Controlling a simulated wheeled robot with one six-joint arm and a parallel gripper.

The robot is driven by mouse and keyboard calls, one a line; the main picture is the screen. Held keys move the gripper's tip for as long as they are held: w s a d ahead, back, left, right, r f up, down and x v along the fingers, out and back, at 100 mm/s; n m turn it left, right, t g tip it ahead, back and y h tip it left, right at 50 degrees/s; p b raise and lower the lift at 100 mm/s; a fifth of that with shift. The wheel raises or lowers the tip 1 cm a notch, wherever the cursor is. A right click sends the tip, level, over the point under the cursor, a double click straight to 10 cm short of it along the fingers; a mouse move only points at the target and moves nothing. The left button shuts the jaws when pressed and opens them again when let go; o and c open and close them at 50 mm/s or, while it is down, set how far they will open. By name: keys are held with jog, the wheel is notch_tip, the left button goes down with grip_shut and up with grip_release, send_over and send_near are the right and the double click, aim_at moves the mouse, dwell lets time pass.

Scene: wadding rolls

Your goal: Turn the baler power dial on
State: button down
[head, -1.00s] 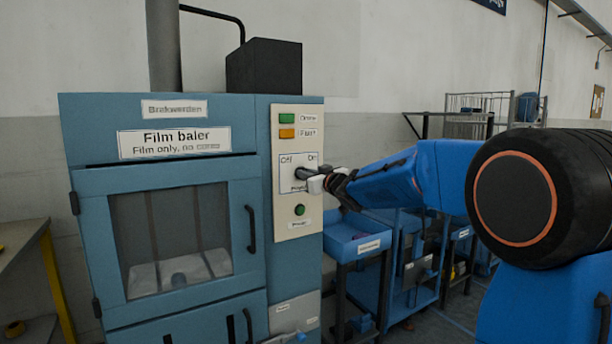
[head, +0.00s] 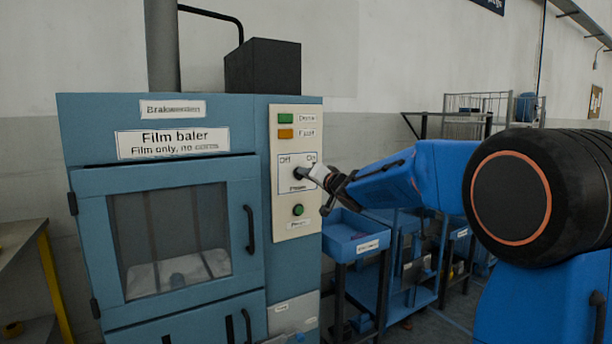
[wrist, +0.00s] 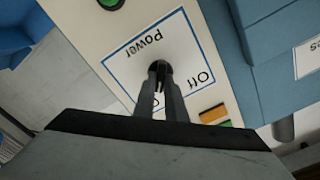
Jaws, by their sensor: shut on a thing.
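The film baler (head: 165,223) is a blue cabinet with a cream control panel (head: 290,228) on its right side. The black power dial (head: 298,174) sits in a white, blue-framed plate marked Off at left, On at right and Power below. It also shows in the wrist view (wrist: 159,62), where the labels are turned over and the On label is partly covered. My gripper (head: 309,173) reaches in from the right, its fingers shut on the dial. In the wrist view, my gripper (wrist: 159,78) has both fingertips at the dial. They cover much of it, so I cannot tell where it points.
Green (head: 286,118) and orange (head: 285,133) indicators sit above the dial, and a green button (head: 298,210) sits below it. The baler door handle (head: 250,230) juts out left of the panel. A blue tray stand (head: 345,232) stands right of the baler.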

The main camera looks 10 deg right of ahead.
jog(key=shift+m, duration=0.6)
jog(key=c, duration=1.8)
grip_release()
jog(key=v, duration=1.7)
jog(key=shift+s, duration=0.2)
